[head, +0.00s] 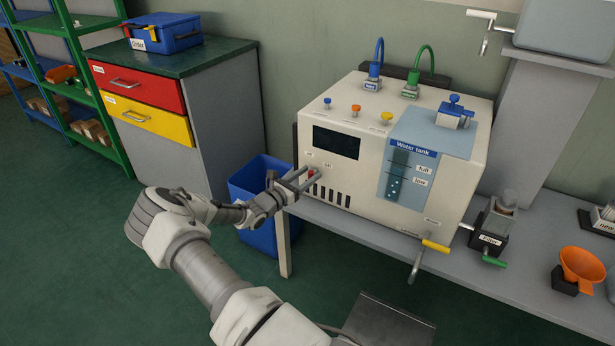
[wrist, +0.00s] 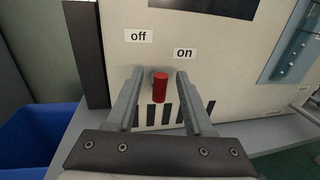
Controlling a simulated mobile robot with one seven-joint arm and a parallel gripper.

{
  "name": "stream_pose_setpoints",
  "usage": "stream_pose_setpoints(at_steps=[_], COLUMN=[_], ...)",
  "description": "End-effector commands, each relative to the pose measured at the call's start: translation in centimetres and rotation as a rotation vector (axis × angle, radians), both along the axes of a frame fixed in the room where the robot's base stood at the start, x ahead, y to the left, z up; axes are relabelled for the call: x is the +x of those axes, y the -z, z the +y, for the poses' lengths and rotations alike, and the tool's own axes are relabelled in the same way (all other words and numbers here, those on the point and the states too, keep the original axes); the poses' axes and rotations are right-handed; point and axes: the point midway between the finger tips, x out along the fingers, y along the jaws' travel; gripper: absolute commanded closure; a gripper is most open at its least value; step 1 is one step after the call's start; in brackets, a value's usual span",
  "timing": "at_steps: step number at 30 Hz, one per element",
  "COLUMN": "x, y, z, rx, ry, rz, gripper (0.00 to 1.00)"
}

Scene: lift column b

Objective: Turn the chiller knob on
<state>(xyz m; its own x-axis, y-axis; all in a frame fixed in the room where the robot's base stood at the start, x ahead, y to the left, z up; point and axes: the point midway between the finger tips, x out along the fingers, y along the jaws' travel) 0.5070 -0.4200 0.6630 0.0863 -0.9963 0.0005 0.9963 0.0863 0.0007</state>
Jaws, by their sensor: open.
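The chiller (head: 350,180) is a cream box on a grey bench. Its red knob (wrist: 160,86) sticks out of the front face, below the "off" label (wrist: 138,36) and the "on" label (wrist: 184,54). In the wrist view the knob points roughly straight out towards me, between the two labels; its exact setting is unclear. My gripper (wrist: 158,80) is open, with one finger on each side of the knob and a gap on both sides. In the head view my gripper (head: 304,178) reaches the lower left of the front face, and the knob (head: 311,173) shows small between the fingers.
A blue bin (head: 262,190) stands on the floor left of the bench. Dark vent slots (wrist: 170,112) lie just below the knob. A yellow-handled tap (head: 435,246) and a filter (head: 490,232) are further right. A drawer cabinet (head: 222,115) stands behind on the left.

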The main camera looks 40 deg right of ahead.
Motion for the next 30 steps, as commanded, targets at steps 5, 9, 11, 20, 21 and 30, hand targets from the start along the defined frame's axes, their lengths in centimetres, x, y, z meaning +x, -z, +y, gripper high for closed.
stream_pose_setpoints(at_steps=[5, 9, 11, 20, 21, 30], x=[-0.01, -0.01, -0.01, -0.03, -0.04, -0.12], y=[0.01, 0.01, 0.01, 0.0, -0.03, 0.01], z=[0.03, 0.04, 0.04, 0.05, 0.05, 0.04], rx=[0.0, 0.0, 0.0, 0.003, 0.004, 0.015], ry=[0.0, 0.0, 0.0, 0.001, 0.001, 0.001], rz=[0.0, 0.0, 0.0, -0.006, -0.011, -0.046], gripper=[0.69, 0.95, 1.0, 1.0, 1.0, 1.0])
